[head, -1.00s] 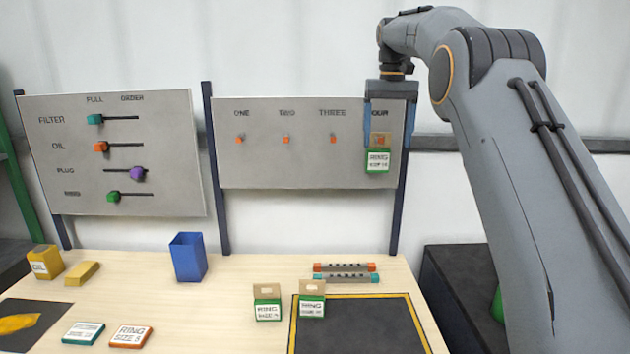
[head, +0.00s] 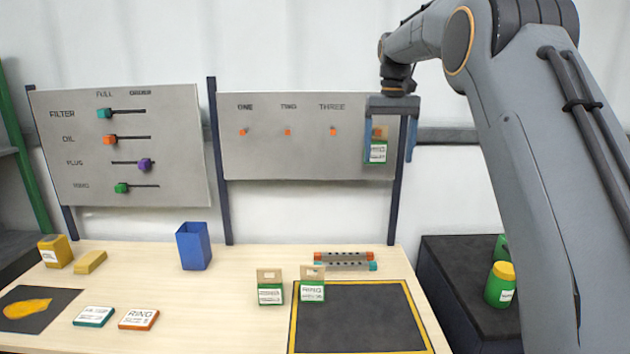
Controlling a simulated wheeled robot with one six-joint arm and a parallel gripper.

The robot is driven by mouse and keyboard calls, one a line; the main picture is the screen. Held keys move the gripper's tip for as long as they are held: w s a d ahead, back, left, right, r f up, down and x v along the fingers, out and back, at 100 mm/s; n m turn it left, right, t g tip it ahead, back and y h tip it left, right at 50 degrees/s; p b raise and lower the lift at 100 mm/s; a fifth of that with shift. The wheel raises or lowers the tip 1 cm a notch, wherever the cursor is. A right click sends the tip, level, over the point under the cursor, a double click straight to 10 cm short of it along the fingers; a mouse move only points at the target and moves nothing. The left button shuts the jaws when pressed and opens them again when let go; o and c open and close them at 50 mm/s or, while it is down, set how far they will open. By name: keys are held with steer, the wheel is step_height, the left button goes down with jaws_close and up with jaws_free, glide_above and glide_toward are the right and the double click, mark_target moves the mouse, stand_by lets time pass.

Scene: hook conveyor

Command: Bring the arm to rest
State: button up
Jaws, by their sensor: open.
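My gripper (head: 390,150) hangs fingers-down in front of the right end of the hook board (head: 280,165). Its two blue fingers are spread wide. Between and behind them a green and white ring box (head: 378,149) with a tan top sits against the board at the far-right place. The gripper hides that place's label and hook, and I cannot tell whether the fingers touch the box. My arm reaches in from the right side of the picture.
Two similar boxes stand at the dark mat (head: 358,325): one (head: 270,288) beside it, one (head: 312,285) at its corner. A blue bin (head: 193,246), yellow blocks (head: 90,262) and flat boxes (head: 138,319) are on the table. A slider board (head: 120,150) stands left. Green jars (head: 500,285) stand right.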

steer(key=s+f+t+b, duration=0.1)
steer(key=s+f+b, duration=0.6)
steer(key=s+f, duration=2.4)
steer(key=s, duration=0.4)
steer(key=shift+s+f, duration=0.3)
steer(key=shift+s, duration=0.1)
